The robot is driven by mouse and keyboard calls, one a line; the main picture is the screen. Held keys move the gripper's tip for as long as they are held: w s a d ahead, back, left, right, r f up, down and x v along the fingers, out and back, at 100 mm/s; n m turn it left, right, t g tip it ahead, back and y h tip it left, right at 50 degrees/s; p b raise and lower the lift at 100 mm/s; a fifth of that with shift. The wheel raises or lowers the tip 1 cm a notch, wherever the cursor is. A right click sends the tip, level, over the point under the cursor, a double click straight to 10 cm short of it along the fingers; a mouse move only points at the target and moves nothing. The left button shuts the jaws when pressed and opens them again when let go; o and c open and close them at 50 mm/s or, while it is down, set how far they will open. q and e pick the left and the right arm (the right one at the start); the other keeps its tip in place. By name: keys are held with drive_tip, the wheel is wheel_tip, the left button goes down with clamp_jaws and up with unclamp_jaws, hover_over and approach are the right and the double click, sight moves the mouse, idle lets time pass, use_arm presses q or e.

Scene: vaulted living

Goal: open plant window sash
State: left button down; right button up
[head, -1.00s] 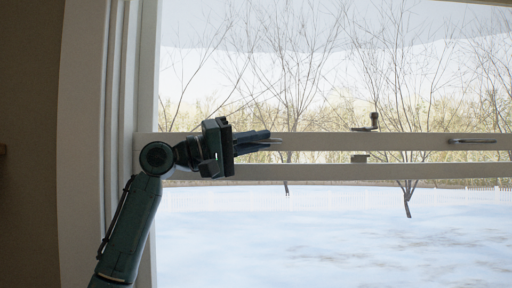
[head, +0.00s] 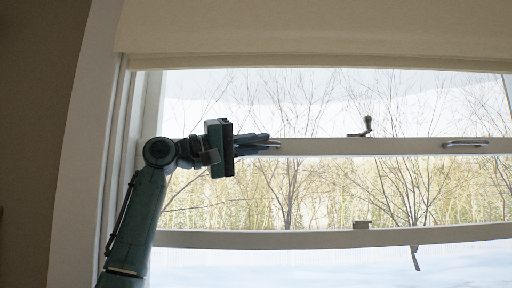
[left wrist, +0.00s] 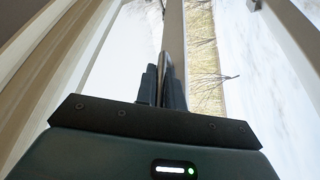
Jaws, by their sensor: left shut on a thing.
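The window sash rail (head: 330,147) is a pale horizontal bar with a grey metal handle at its left, a dark latch lever (head: 366,127) on top and a second metal handle (head: 465,143) at its right. My left gripper (head: 264,143) reaches in from the left and is shut on the left handle (head: 275,144). In the left wrist view, the fingers (left wrist: 161,82) close about the handle, which they partly hide. A lower pale rail (head: 300,239) with a small catch (head: 361,225) runs well below the sash rail, with a wide gap between them. My right gripper is not in view.
A pale blind or panel (head: 310,35) spans the top of the window. The white window frame (head: 88,160) stands close to my left arm, with a dark wall (head: 40,120) beyond it. Bare trees, dry grass and snow show outside.

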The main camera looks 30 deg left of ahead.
use_arm(q)
drive_tip(key=c, duration=1.8)
unclamp_jaws()
drive_tip(key=shift+s+a+f, duration=0.15)
drive_tip(key=shift+a, duration=0.05)
drive_tip(key=b+v, duration=0.4)
drive_tip(key=v, duration=0.8)
drive_tip(key=shift+s+a, duration=0.25)
drive_tip(key=shift+s, duration=0.05)
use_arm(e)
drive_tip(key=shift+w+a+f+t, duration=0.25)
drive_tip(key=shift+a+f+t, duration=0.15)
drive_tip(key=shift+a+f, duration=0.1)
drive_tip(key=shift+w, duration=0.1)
